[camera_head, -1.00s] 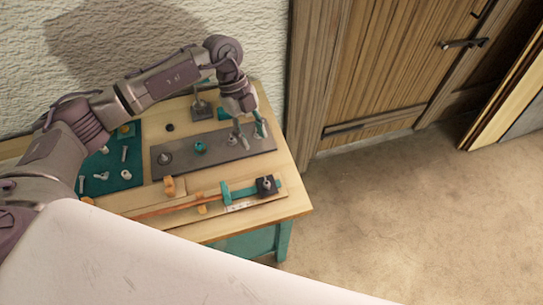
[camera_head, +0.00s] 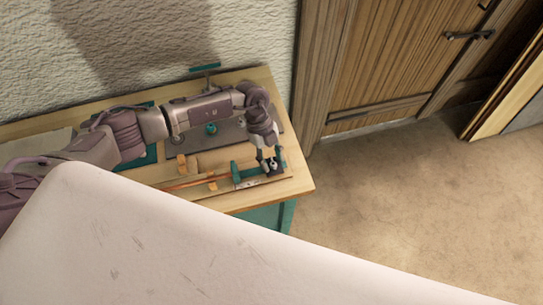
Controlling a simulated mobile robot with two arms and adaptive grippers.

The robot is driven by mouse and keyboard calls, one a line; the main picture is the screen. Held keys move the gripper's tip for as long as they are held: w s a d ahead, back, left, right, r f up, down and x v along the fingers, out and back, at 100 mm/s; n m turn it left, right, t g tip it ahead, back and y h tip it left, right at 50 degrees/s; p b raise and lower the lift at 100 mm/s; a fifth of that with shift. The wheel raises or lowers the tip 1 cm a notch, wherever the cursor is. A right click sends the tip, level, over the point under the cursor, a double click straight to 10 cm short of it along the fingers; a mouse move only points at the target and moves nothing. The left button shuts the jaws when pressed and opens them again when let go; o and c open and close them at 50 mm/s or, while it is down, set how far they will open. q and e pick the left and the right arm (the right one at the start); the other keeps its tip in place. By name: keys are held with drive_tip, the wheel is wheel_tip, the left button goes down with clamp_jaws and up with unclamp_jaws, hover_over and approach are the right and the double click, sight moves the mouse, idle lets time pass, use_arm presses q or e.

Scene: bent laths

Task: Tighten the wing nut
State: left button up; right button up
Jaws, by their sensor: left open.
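My left gripper (camera_head: 268,158) is open and points down at the right end of the wooden jig on the bench. Its fingers are around or just above a small light metal piece on a dark block (camera_head: 280,170), which looks like the wing nut. The fingers partly hide it, so I cannot tell whether they touch it. A teal clamp piece (camera_head: 245,175) sits left of the block. A thin orange-brown lath (camera_head: 190,183) runs left from it along the jig. My right gripper is not in view.
A grey metal plate (camera_head: 235,135) with a teal knob (camera_head: 211,128) lies behind the jig, partly under my arm. Small orange wooden blocks (camera_head: 212,181) stand along the lath. The bench's right edge (camera_head: 300,160) is close to the gripper. The floor right of it is clear.

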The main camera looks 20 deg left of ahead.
use_arm(q)
drive_tip(key=c, duration=0.4)
clamp_jaws()
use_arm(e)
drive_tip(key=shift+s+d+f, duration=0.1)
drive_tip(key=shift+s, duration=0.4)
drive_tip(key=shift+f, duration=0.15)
